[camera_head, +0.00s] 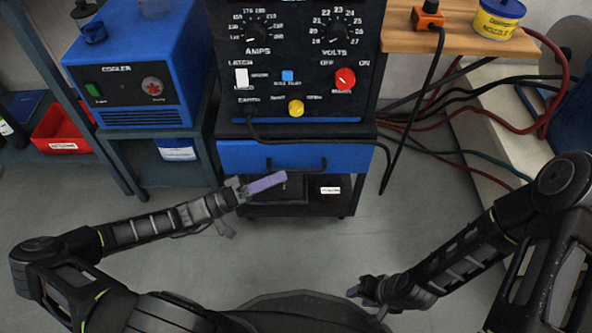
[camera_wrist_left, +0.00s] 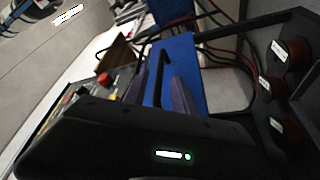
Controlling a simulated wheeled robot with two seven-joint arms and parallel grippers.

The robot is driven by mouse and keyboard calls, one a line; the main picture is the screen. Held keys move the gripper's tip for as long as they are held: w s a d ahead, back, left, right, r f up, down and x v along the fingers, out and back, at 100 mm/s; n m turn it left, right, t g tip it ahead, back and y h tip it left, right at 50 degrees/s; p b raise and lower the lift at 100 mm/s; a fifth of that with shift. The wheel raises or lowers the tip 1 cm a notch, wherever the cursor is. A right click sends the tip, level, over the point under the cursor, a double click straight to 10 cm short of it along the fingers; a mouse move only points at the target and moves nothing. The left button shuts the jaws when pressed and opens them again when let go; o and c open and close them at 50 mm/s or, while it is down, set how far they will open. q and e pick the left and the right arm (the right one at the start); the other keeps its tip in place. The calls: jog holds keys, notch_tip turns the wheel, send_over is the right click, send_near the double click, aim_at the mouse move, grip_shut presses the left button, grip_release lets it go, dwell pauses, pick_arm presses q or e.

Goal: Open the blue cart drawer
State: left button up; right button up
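The blue cart drawer (camera_head: 350,157) is a wide blue front below the black welder, and it looks flush with the cart. Its black bar handle (camera_head: 304,168) is at the middle of the front. In the left wrist view, the blue drawer front (camera_wrist_left: 190,55) and the black handle (camera_wrist_left: 161,70) show ahead of the fingers. My left gripper (camera_head: 262,186) is just below and left of the handle. Its fingers look apart in the left wrist view (camera_wrist_left: 160,95), with the handle lined up between them; contact cannot be told. My right gripper (camera_head: 366,297) hangs low, away from the cart; its finger opening is unclear.
A blue cooler (camera_head: 130,60) stands on a stand at the left, near a red bin (camera_head: 62,130) on a shelf. At the right are a wooden bench (camera_head: 455,40) and several hanging cables (camera_head: 450,125). The floor before the cart is clear.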

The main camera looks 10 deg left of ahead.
aim_at(296, 170)
pick_arm(q)
jog(key=b+x, duration=0.1)
jog(key=x, duration=0.4)
jog(key=shift+w+d, duration=0.15)
jog(key=shift+d, duration=0.1)
jog(key=shift+c, duration=0.5)
grip_shut()
dwell(0.7)
